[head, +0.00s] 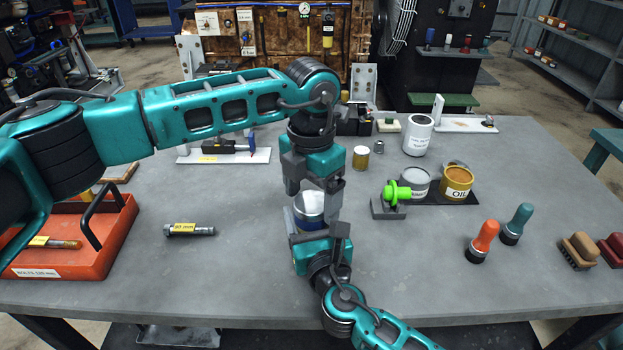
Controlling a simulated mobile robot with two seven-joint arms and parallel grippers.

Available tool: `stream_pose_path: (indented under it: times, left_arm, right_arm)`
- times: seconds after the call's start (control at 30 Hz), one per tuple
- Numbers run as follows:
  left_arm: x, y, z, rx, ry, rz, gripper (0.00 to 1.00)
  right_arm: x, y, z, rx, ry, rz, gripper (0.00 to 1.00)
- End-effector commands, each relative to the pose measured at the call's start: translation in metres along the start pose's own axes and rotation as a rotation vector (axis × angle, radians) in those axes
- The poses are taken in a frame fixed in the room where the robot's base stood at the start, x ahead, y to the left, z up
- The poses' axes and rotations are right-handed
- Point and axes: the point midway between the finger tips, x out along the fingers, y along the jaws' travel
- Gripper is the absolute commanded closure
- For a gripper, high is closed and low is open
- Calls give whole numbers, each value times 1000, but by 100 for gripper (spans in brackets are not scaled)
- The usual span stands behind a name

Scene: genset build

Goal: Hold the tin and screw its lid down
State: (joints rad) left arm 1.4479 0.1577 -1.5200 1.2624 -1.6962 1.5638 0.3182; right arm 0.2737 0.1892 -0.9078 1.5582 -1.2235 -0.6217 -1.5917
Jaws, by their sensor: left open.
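A tin with a blue band and pale top (309,204) stands near the middle of the grey table, partly hidden between my two grippers. My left gripper (313,188) points down just above the tin, with its jaws open. My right gripper (318,228) reaches in from the near side, in front of the tin's lower part. Its fingertips are mostly hidden, so I cannot tell whether it grips the tin. I cannot make out a separate lid or how it sits.
Right of the grippers are a green clamp (396,193), a grey tin (415,184) and an OIL tin (457,184). A small yellowish jar (361,158) stands behind. A labelled bolt (190,230) and an orange tray (75,262) lie left.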

Motion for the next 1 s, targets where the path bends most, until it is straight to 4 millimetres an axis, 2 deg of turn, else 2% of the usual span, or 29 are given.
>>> stream_pose_path:
  times: [0.3, 0.9, 1.0]
  left_arm:
    - [3, 0, 0, 1, 1, 0, 13]
    - [2, 0, 0, 0, 0, 0, 70]
    - [2, 0, 0, 5, 0, 0, 70]
  right_arm:
    - [0, 0, 0, 0, 1, 0, 100]
    - [0, 0, 0, 0, 1, 0, 100]
    - [0, 0, 0, 0, 1, 0, 100]
